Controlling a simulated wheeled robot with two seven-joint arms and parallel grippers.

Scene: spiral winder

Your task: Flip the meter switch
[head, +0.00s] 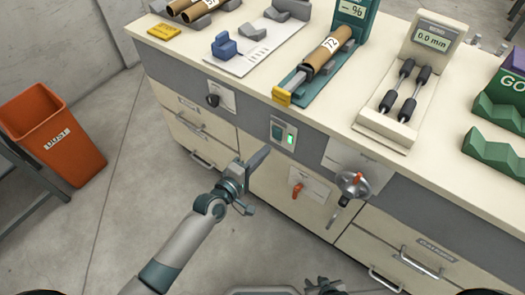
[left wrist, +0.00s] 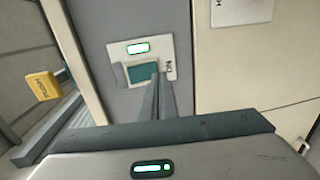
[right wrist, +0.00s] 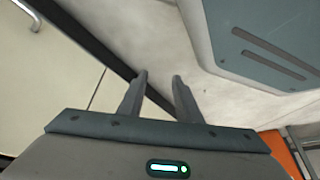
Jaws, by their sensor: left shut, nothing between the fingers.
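The meter switch (head: 278,129) is a teal rocker on a pale plate on the grey front band of the bench, with a small lit green display beside it. In the left wrist view the rocker (left wrist: 136,72) sits below the lit white display (left wrist: 138,48). My left gripper (head: 264,151) is shut and empty, its fingertips just in front of the plate. In the left wrist view the tips overlap the rocker's right edge; I cannot tell whether they touch. My right gripper (right wrist: 158,78) is open and empty, low over the floor, away from the switch.
A black knob (head: 213,100) is on a plate to the left of the switch. An orange bin (head: 50,130) stands at left. Tubes and gauges are on the bench top.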

